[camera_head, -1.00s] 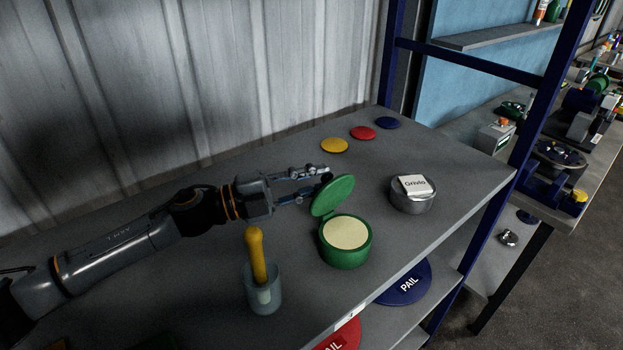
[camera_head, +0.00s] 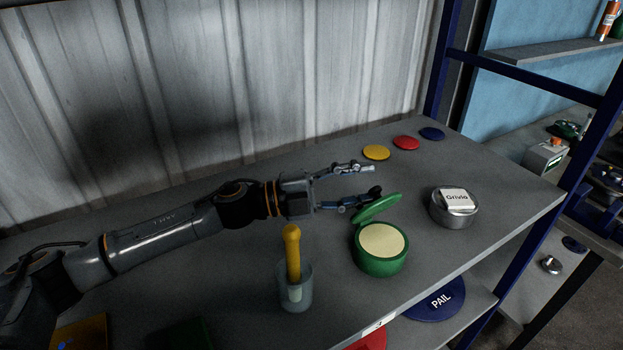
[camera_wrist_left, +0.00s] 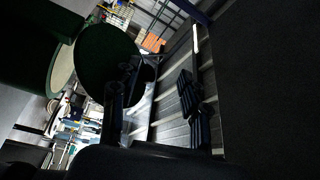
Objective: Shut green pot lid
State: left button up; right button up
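The green pot (camera_head: 380,264) stands on the shelf, filled to near its rim with something pale. Its green lid (camera_head: 377,207) is hinged at the back and tilted partway over the pot, still open. My left gripper (camera_head: 374,180) is behind the lid with its two fingers spread and nothing between them. Its nearer finger is at the back of the lid, seemingly touching it. In the left wrist view the dark lid (camera_wrist_left: 105,60) fills the upper left beside one finger, with the pot (camera_wrist_left: 40,40) beyond. My right gripper is not in view.
A clear beaker (camera_head: 296,290) with a yellow-handled tool (camera_head: 292,250) stands left of the pot. A metal tin (camera_head: 453,212) with a white block stands to the right. Yellow (camera_head: 376,153), red (camera_head: 406,143) and blue (camera_head: 432,134) discs lie behind. A blue rack post (camera_head: 570,170) stands at right.

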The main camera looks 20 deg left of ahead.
pick_arm(q)
jog(key=s+a+r+b, duration=0.1)
jog(key=s+a+b, duration=0.1)
jog(key=a, duration=0.5)
jog(key=s+a+r+b, duration=0.2)
jog(key=s+a+b, duration=0.1)
jog(key=a, duration=0.4)
jog(key=shift+s, duration=0.85)
jog(key=shift+f, duration=0.1)
dwell(0.5)
jog(key=v, duration=1.2)
dwell(0.4)
